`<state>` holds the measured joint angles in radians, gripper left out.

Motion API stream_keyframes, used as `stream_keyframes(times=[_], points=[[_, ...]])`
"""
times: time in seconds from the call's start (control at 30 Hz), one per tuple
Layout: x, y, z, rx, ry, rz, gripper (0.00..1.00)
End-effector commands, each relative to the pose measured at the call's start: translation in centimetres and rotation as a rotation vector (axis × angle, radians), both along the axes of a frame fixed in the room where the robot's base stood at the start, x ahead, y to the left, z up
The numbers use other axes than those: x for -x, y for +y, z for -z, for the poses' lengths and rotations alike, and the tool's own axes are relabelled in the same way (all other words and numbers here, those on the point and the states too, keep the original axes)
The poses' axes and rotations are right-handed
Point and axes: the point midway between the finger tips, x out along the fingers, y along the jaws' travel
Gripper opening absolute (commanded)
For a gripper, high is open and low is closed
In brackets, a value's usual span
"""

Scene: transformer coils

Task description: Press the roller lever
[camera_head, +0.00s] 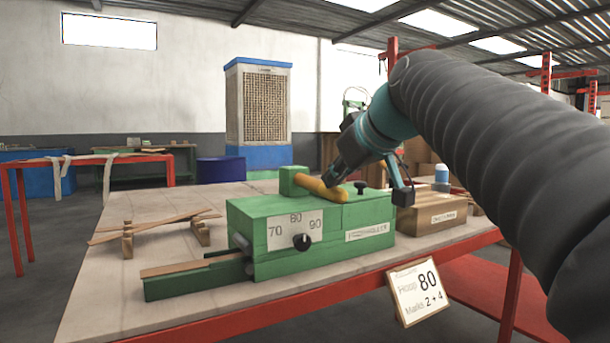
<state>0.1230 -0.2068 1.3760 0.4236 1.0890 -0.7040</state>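A green machine box (330,228) stands on the table, with a white dial plate marked 70, 80 and 90 and a black knob (302,241) on its front. The yellow-brown roller lever (318,187) lies across its top, its left end at a green block. My gripper (333,181) points down at the lever from the upper right. Its dark fingertips overlap the lever's middle in the picture. I cannot tell whether they touch it or whether the fingers are apart. A dark part of my wrist hangs further right, over the box's right end.
A wooden strip lies in a green tray (195,281) at the box's left. Wooden strips on a rack (160,226) stand at the table's left. A card reading 80 and "2 + 4" (417,291) hangs at the front edge.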

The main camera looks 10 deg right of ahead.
Motion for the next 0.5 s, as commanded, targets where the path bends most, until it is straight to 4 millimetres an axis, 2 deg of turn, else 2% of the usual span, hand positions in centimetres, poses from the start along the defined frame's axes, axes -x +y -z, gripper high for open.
stream_keyframes(times=[0.03, 0.5], points=[[-0.18, -0.3, 1.51, 0.005, 0.032, 0.002, 0.0], [-0.38, -0.61, 1.91, 0.007, 0.039, 0.008, 0.0]])
